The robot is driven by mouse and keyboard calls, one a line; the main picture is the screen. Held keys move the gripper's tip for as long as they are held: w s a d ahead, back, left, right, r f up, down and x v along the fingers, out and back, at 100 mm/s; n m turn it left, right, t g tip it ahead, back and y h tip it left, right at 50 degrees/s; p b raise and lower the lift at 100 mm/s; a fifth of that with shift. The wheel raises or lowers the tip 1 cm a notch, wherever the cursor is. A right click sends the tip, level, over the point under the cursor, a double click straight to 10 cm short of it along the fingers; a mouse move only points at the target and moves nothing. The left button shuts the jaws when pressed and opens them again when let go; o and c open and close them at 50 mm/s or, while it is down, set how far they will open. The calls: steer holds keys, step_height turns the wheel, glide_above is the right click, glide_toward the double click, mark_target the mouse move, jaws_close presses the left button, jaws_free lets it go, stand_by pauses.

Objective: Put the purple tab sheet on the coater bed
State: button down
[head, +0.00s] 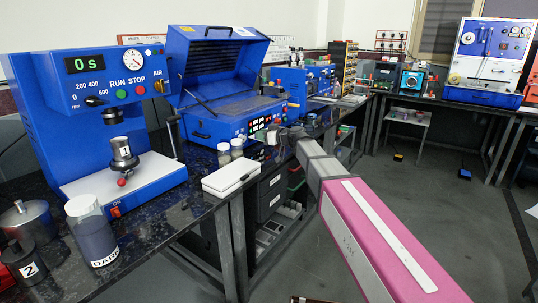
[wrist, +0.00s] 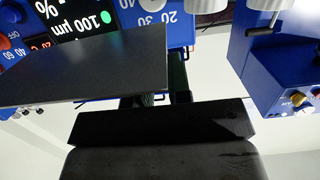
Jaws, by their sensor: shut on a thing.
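My gripper (head: 287,135) is at the end of my pink and grey arm, by the front of the blue machines on the bench; it is small and partly hidden there. In the wrist view my gripper (wrist: 158,99) is shut on a flat dark grey sheet (wrist: 85,68), which reaches out to the left. No purple tab shows; the jaws may hide it. A blue machine with a raised lid and a flat grey bed (head: 235,108), which looks like the coater, stands just left of my gripper. The sheet cannot be made out in the head view.
A blue mixer (head: 95,90) reading 0 s stands at left. A dark jar (head: 92,235) is nearer. A panel reading 100 µm (wrist: 88,22) shows in the wrist view. The floor at right is mostly clear.

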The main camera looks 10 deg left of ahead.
mark_target(263, 160)
steer(key=shift+f, duration=4.7)
steer(key=shift+f, duration=0.1)
steer(key=c, duration=1.1)
jaws_free()
steer(key=shift+o, duration=0.2)
